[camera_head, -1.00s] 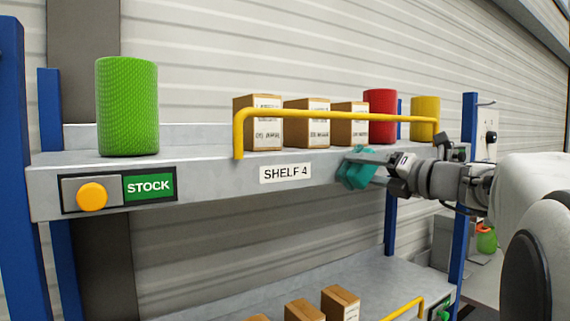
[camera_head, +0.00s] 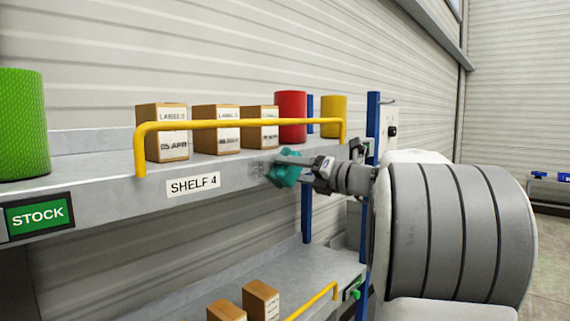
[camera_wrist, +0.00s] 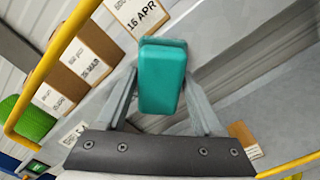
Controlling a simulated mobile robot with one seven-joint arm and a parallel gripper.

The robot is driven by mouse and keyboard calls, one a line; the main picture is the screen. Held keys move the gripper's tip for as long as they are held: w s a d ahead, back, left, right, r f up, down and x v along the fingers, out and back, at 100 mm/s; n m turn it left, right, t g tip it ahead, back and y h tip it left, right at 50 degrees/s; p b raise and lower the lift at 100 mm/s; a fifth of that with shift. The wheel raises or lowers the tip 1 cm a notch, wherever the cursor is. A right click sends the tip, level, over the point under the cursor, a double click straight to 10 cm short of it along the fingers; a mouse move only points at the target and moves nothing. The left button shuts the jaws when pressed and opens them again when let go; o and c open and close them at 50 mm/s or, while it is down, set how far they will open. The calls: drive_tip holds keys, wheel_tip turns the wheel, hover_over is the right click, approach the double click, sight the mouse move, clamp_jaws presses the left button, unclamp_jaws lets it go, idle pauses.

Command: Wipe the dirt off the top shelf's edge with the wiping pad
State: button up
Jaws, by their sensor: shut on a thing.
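The top shelf's grey front edge (camera_head: 110,212) carries a "SHELF 4" label (camera_head: 193,185). In the wrist view the pad (camera_wrist: 162,75) sits between both fingers. I cannot tell whether it touches the edge; the pad hides the part behind it.
A yellow rail (camera_head: 240,124) runs above the shelf's front. Behind it stand cardboard boxes (camera_head: 216,130), a red cylinder (camera_head: 291,115) and a yellow cylinder (camera_head: 333,115). A green cylinder (camera_head: 22,125) and a "STOCK" sign (camera_head: 38,215) are at left. A lower shelf (camera_head: 180,298) holds boxes.

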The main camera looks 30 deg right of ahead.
sight(248, 174)
drive_tip(key=shift+w+d+p, duration=0.2)
drive_tip(key=shift+d+p, duration=0.15)
drive_tip(key=shift+d, duration=0.2)
drive_tip(key=shift+w+d+p, duration=0.2)
drive_tip(key=shift+d+p, duration=0.1)
drive_tip(key=shift+d, duration=0.25)
drive_tip(key=shift+w+d, duration=0.3)
drive_tip(key=shift+d, duration=0.55)
drive_tip(key=shift+s+a+b, duration=0.35)
drive_tip(key=shift+s+a, duration=0.45)
drive_tip(key=shift+a, duration=1.4)
drive_tip(key=shift+s+a+b, duration=0.35)
drive_tip(key=shift+s+a, duration=0.45)
drive_tip(key=shift+a, duration=1.45)
drive_tip(key=shift+s+a+b, duration=0.35)
drive_tip(key=shift+s+a, duration=0.45)
drive_tip(key=shift+a, duration=1.4)
drive_tip(key=shift+s, duration=0.1)
drive_tip(key=shift+p+v, duration=0.3)
drive_tip(key=shift+v, duration=2.6)
drive_tip(key=shift+d, duration=0.1)
drive_tip(key=p+v, duration=0.1)
drive_tip(key=v, duration=0.2)
